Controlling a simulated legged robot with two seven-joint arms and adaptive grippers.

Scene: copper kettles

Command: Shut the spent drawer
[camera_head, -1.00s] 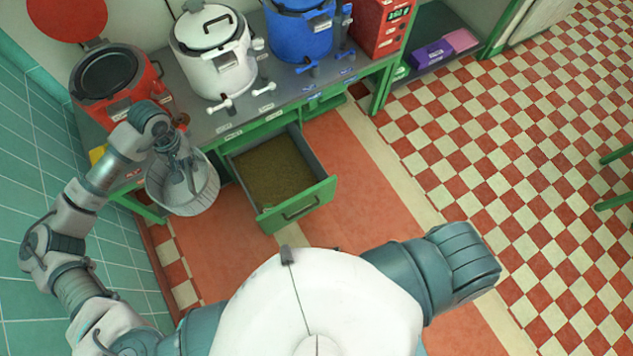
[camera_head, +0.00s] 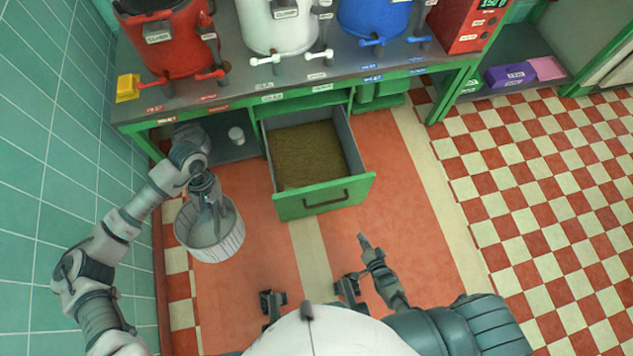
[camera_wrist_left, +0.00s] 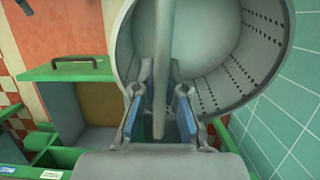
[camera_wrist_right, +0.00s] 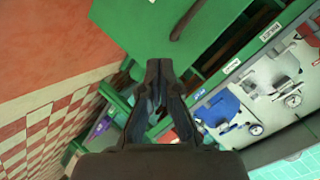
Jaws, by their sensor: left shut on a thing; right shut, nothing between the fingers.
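The spent drawer (camera_head: 300,206) is green with a dark handle and stands pulled out from under the counter, holding brownish-green grounds. Its front and handle also show in the left wrist view (camera_wrist_left: 62,75) and the right wrist view (camera_wrist_right: 150,30). My right gripper (camera_head: 364,243) is shut and empty, in front of the drawer and to the right of its handle, apparently not touching it. In the right wrist view its closed fingers (camera_wrist_right: 158,75) point towards the green front. My left gripper (camera_head: 213,203) is shut on a pale ribbed basket (camera_head: 232,246) with a perforated wall (camera_wrist_left: 262,50), left of the drawer.
The counter (camera_head: 222,98) carries a red urn (camera_head: 170,45), a white urn (camera_head: 275,25) and a blue urn (camera_head: 375,18) with taps. The floor (camera_head: 400,185) right of the drawer is clear.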

